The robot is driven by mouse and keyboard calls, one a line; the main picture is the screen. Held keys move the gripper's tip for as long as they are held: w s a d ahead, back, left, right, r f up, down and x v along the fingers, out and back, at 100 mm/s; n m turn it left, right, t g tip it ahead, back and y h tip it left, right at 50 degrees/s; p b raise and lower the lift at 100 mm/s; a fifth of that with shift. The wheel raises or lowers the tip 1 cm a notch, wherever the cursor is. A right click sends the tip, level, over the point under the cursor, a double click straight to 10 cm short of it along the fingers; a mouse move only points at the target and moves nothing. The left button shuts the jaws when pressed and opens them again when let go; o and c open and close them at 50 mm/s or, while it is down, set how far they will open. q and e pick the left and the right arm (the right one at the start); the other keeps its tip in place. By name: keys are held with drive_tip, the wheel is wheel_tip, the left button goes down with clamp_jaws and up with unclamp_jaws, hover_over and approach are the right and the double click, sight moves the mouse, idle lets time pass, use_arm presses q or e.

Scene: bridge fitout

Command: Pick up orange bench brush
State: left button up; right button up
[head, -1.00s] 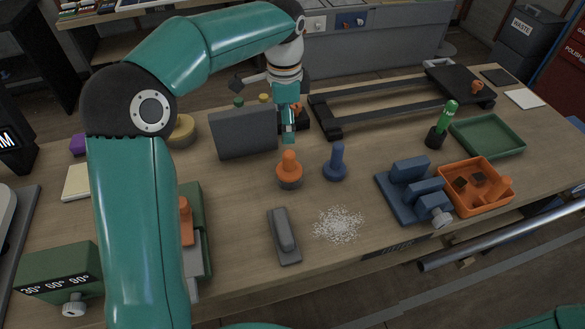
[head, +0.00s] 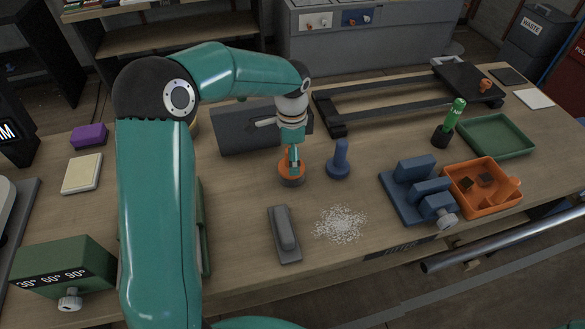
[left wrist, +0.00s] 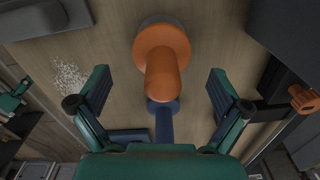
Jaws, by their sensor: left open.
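The upright orange bench brush (head: 291,180), a rounded orange handle on a round grey base, stands on the wooden bench. In the left wrist view the orange bench brush (left wrist: 165,58) is seen from above, between and ahead of the fingers. My left gripper (head: 294,166) comes down over it in the head view and hides part of the handle. In the left wrist view my left gripper (left wrist: 160,88) has its fingers wide apart, one on each side, with visible gaps to the handle. My right gripper is not clearly shown.
A blue handled piece (head: 339,160) stands close beside the orange one. A grey block (head: 233,131) is behind. A grey handled tool (head: 284,235) and white shavings (head: 340,225) lie in front. A blue vise-like fixture (head: 414,190) and orange bin (head: 462,203) are at right.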

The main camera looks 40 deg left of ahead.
sight(289, 182)
use_arm(q)
wheel_tip(289, 182, down, 5)
drive_tip(key=shift+a+r+p, duration=0.1)
drive_tip(key=shift+a+p, duration=0.05)
drive_tip(key=shift+p, duration=0.25)
drive_tip(key=c, duration=1.6)
